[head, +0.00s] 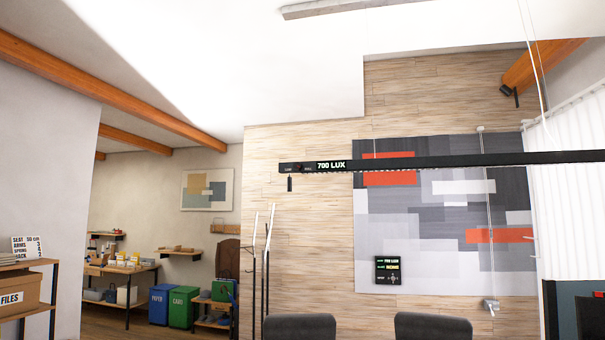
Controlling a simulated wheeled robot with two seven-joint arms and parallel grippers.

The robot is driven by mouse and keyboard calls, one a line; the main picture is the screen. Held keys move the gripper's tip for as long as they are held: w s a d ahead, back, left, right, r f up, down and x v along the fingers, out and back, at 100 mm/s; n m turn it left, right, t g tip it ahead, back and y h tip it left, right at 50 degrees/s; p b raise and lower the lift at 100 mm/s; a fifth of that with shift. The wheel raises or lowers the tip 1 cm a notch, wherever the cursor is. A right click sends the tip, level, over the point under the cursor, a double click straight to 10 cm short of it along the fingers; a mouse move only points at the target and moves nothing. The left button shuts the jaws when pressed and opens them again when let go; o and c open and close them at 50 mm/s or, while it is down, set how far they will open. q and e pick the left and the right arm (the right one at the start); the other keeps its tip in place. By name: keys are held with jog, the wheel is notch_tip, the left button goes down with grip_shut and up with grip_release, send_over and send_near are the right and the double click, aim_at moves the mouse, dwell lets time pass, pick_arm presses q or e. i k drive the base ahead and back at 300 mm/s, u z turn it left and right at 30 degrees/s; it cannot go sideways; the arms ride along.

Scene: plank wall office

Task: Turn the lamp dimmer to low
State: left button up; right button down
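A long black lamp bar (450,162) hangs across the right half of the head view. Its left end carries a sign reading 700 LUX, a small red mark and a short dark piece (289,184) hanging below. A small black panel (387,270) is on the patterned wall hanging, lower right of centre. It also reads 700 LUX, with a yellow line under it and small marks or a knob too small to make out. I cannot tell which part is the dimmer or how it is set. Neither of my grippers is in view.
Two dark chair backs (300,327) (434,326) stand at the bottom, below the panel. A coat stand (265,265) is left of them. Blue and green bins (182,307) and shelves are at the back left. A files box (18,290) sits on a left shelf.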

aim_at(297, 165)
jog(key=u, duration=0.65)
jog(key=i, duration=1.85)
jog(key=z, duration=2.4)
